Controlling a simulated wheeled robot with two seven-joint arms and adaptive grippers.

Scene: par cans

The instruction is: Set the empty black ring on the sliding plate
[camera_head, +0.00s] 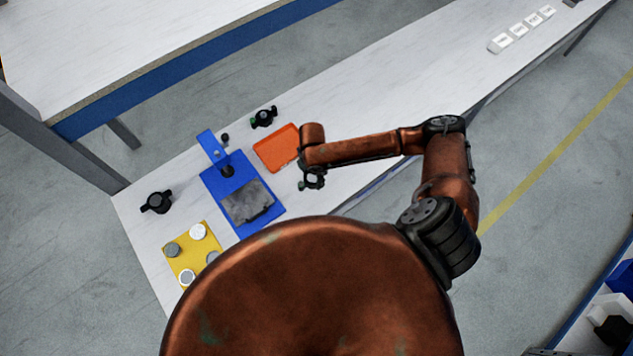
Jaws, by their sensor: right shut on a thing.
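My right gripper (312,182) is shut on a small dark thing that looks like a black ring, beside the front right corner of the orange tray. The gripper and the ring are both dark, so their outlines blend. A blue press-like stand (209,178) is on the table left of the gripper, with an upright at its back. My left gripper is not in view.
The orange tray (272,150) lies between stand and gripper. A black two-handled piece (157,202) stands at the left; another with a green spot (264,118) stands behind the tray. A yellow board (181,238) carries several round grey and white pieces.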

